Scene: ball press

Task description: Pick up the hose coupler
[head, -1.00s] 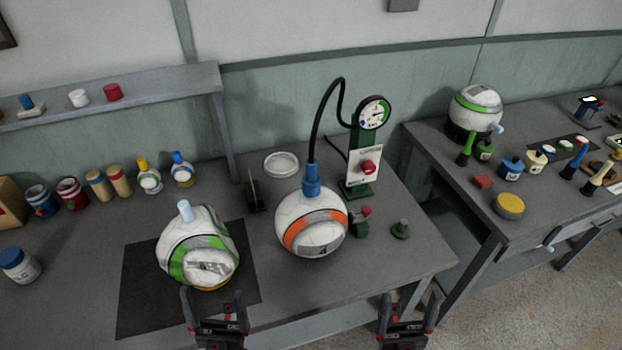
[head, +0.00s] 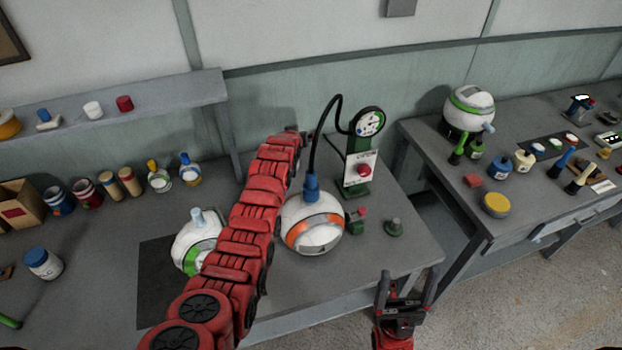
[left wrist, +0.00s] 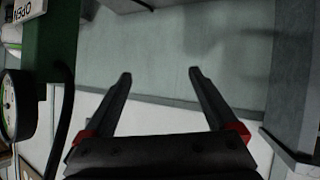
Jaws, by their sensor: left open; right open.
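The blue hose coupler (head: 311,187) stands upright on top of the white ball with an orange band (head: 314,235), with a black hose (head: 318,140) rising from it to the gauge stand. My left arm reaches across the table, its far end just left of the hose. The left gripper is mostly hidden there in the head view; in the left wrist view its fingers (left wrist: 160,76) are apart with nothing between them. The coupler does not show in that view, but the hose shows at left. My right gripper (head: 408,278) is open and empty past the table's front edge.
The green gauge stand (head: 358,172) is close right of the coupler. A green-banded ball (head: 188,250) is partly hidden behind my left arm. A shelf (head: 165,102) is at back left.

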